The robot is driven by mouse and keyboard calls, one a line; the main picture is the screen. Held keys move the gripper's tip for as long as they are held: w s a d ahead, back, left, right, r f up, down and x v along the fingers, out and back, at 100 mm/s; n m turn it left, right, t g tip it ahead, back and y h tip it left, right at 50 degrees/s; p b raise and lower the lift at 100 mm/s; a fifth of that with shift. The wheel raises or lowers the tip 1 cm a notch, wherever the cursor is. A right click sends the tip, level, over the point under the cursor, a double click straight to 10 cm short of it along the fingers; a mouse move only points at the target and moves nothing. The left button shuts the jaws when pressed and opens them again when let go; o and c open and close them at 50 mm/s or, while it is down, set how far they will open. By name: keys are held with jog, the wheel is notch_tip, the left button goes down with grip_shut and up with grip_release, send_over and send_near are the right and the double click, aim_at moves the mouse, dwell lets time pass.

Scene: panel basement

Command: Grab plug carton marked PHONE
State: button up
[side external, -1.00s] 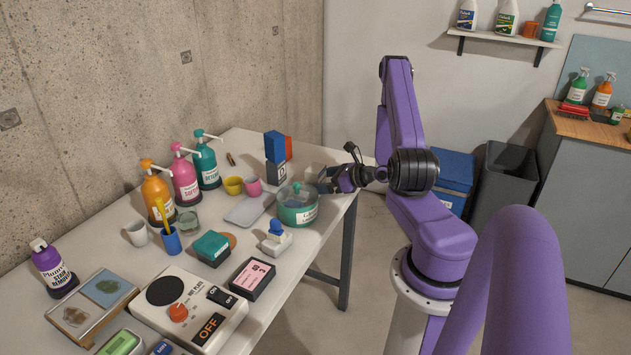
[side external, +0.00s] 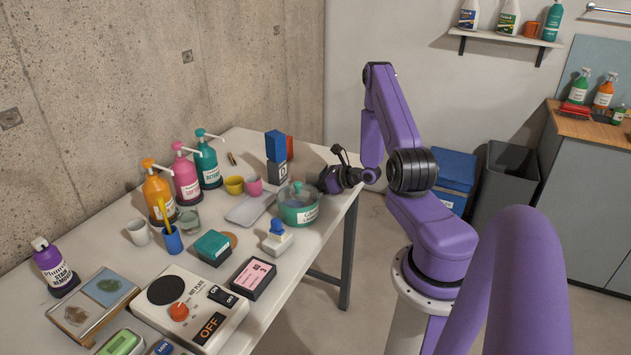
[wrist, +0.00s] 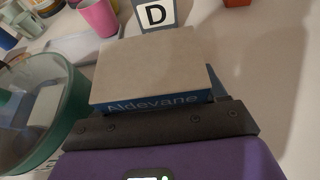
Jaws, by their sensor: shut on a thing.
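A small carton (wrist: 150,62) with a plain grey-beige top face and a blue side lies at my gripper (wrist: 158,122) in the wrist view. The blue side carries white lettering like "Aldevane", partly cut off by the dark finger edge. No PHONE mark is readable on the faces in view. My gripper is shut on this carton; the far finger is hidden. In the side external view my gripper (side external: 330,181) is low over the table's far right edge, behind the green-lidded pot, and the carton cannot be made out there.
The round glass-lidded green pot (side external: 298,206) stands close to my gripper, at left in the wrist view (wrist: 72,110). A block marked D (side external: 277,172) with a blue block on top stands beyond. A pink cup (side external: 254,186) and grey tray (side external: 249,208) are farther left.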

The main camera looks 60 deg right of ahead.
aim_at(319, 174)
jog(key=shift+r, duration=0.85)
jog(key=s+a+r, duration=0.1)
jog(key=r, duration=0.1)
jog(key=s+a+r, duration=0.1)
jog(key=r, duration=0.2)
jog(key=s+a+r, duration=0.1)
jog(key=s+r, duration=0.1)
jog(key=shift+r, duration=0.15)
jog(key=s+a+r, duration=0.4)
jog(key=s+a, duration=0.1)
jog(key=s, duration=0.2)
jog(key=shift+a, duration=0.2)
